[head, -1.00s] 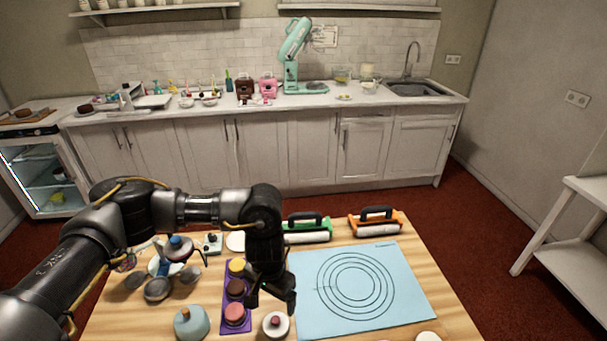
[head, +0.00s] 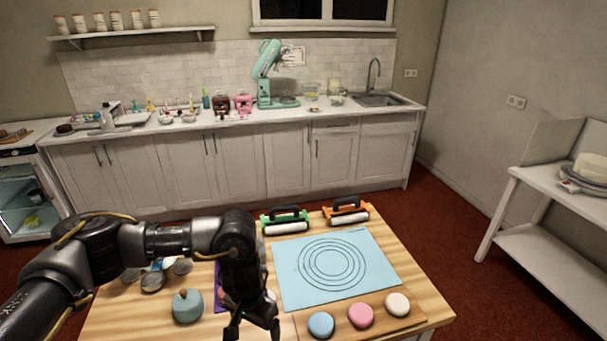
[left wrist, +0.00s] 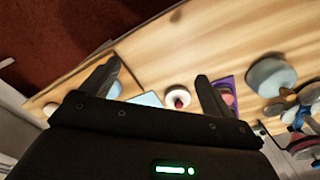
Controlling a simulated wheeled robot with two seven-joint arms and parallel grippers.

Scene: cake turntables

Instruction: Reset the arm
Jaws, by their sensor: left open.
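My left gripper (head: 252,330) hangs down over the front of the wooden table in the head view, just right of the teal domed pot. In the left wrist view its two fingers (left wrist: 158,84) are spread wide with nothing held between them. A small white round item with a red top (left wrist: 178,98) shows beyond the fingers, apart from them. My left arm comes in from the left and hides part of the purple tray (head: 219,298). My right gripper is in neither view.
The wooden table (head: 120,318) holds a blue ringed mat (head: 295,295), a board with blue (head: 321,324), pink (head: 360,315) and white (head: 397,304) round pieces, green (head: 285,219) and orange (head: 346,210) rollers, and the teal pot (head: 188,306). A white shelf stand (head: 530,178) is at right.

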